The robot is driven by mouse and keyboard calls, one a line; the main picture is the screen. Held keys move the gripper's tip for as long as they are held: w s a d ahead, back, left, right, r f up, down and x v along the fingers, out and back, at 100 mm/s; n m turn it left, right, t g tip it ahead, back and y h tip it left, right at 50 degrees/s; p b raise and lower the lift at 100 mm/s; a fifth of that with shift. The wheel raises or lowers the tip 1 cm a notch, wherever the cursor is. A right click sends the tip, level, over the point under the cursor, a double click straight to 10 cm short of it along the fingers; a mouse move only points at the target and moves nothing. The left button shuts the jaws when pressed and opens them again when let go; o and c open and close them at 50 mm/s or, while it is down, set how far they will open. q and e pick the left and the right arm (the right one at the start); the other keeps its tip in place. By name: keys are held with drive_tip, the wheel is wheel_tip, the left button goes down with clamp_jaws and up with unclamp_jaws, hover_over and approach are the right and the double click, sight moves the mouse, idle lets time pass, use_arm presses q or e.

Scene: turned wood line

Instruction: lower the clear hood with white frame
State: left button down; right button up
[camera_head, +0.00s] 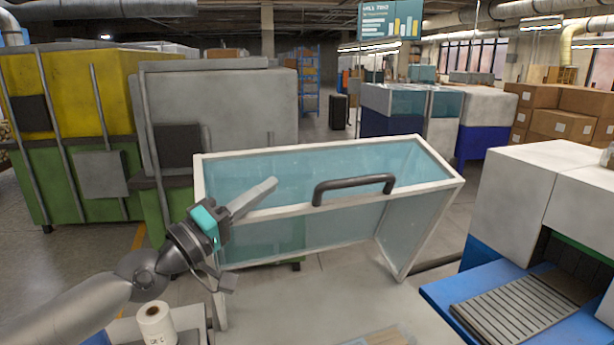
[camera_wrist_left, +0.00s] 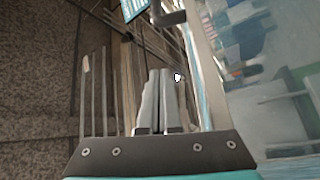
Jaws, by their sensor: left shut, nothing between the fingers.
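The clear hood has bluish see-through panels and a white frame (camera_head: 290,211). It stands raised and tilted in the middle of the head view. A dark bar handle (camera_head: 353,184) sits on its upper front edge. My left gripper (camera_head: 272,184) is shut and empty, overlapping the hood's left part in the picture, left of the handle. I cannot tell whether it touches the frame. In the left wrist view, the closed fingers (camera_wrist_left: 160,78) point up the picture, with the white frame (camera_wrist_left: 204,65) to their right and the dark handle (camera_wrist_left: 168,18) beyond their tips. My right gripper is not in view.
A pale surface (camera_head: 320,300) lies under the hood. A white roll (camera_head: 155,323) stands at lower left. A white and blue machine with a slatted conveyor (camera_head: 520,310) is close on the right. Green and grey cabinets (camera_head: 220,105) stand behind on the left.

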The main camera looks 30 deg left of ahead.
sight(296, 199)
use_arm(q)
drive_tip(key=shift+p+x, duration=0.45)
drive_tip(key=shift+x, duration=0.4)
drive_tip(key=shift+p+x, duration=0.65)
drive_tip(key=shift+x, duration=0.45)
drive_tip(key=shift+p+x, duration=0.9)
drive_tip(key=shift+x, duration=1.2)
drive_tip(key=d+f, duration=0.1)
drive_tip(key=s+d+f+p, duration=0.1)
drive_tip(key=d, duration=0.1)
drive_tip(key=shift+s, duration=0.2)
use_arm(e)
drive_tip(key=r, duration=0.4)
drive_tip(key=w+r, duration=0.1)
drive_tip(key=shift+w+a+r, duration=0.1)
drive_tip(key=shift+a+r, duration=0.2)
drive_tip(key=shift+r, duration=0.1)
